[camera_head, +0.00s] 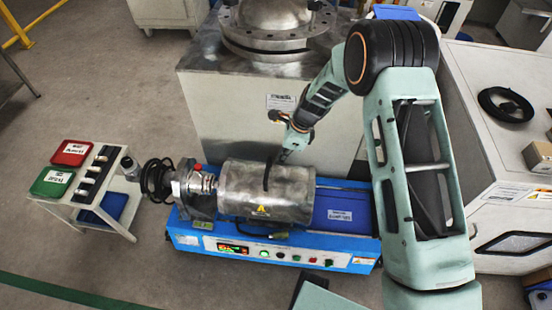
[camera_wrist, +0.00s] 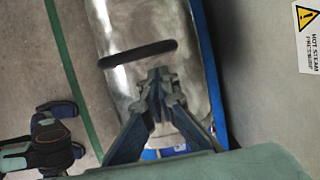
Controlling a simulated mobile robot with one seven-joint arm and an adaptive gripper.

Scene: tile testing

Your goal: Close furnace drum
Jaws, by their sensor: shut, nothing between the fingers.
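The furnace drum (camera_head: 235,185) is a grey metal cylinder lying on a blue bench unit (camera_head: 345,208). A black bar handle (camera_head: 266,178) is on its curved surface. No opening into the drum shows from here. My gripper (camera_head: 284,156) is at the drum's back upper side, close to the handle. In the wrist view the drum (camera_wrist: 112,20) fills the middle, with the handle (camera_wrist: 137,54) just beyond my fingertips (camera_wrist: 158,76). The fingers are together and empty. I cannot tell whether they touch the drum.
A large metal vessel on a grey cabinet (camera_head: 235,115) stands close behind the drum. A control panel (camera_head: 262,252) runs along the bench front. A small white trolley with red and green boxes (camera_head: 72,152) is at left. A white machine (camera_head: 490,170) is at right.

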